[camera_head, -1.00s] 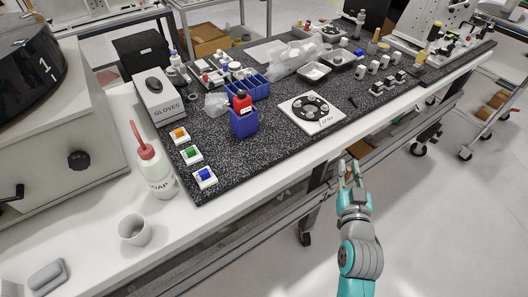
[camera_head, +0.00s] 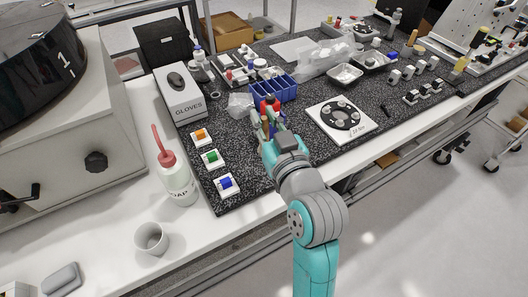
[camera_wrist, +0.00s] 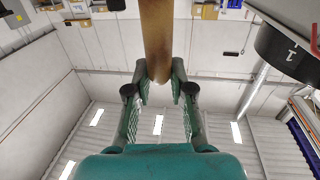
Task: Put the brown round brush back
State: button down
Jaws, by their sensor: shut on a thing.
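A brown, rod-like part of the brush (camera_wrist: 157,40) shows in the wrist view. Its rounded end lies between the fingers of my gripper (camera_wrist: 160,88), and the rest runs out of the top of the picture. In the head view my gripper (camera_head: 268,126) is shut on it over the dark speckled mat, in front of a blue divided bin (camera_head: 288,88). A red item (camera_head: 268,103) shows just behind the fingers. My gripper and wrist hide most of the blue holder there, and the brush is hard to make out in this view.
Orange, green and blue switches (camera_head: 212,158) stand on the mat to the left of my gripper. A white plate with a black disc (camera_head: 341,119) lies to the right. A soap bottle (camera_head: 178,178), a cup (camera_head: 151,239) and a glove box (camera_head: 181,98) are further left.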

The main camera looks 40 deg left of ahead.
jog(key=shift+f, duration=3.8)
jog(key=shift+f, duration=0.1)
jog(key=c, duration=1)
grip_release()
jog(key=v, duration=1.2)
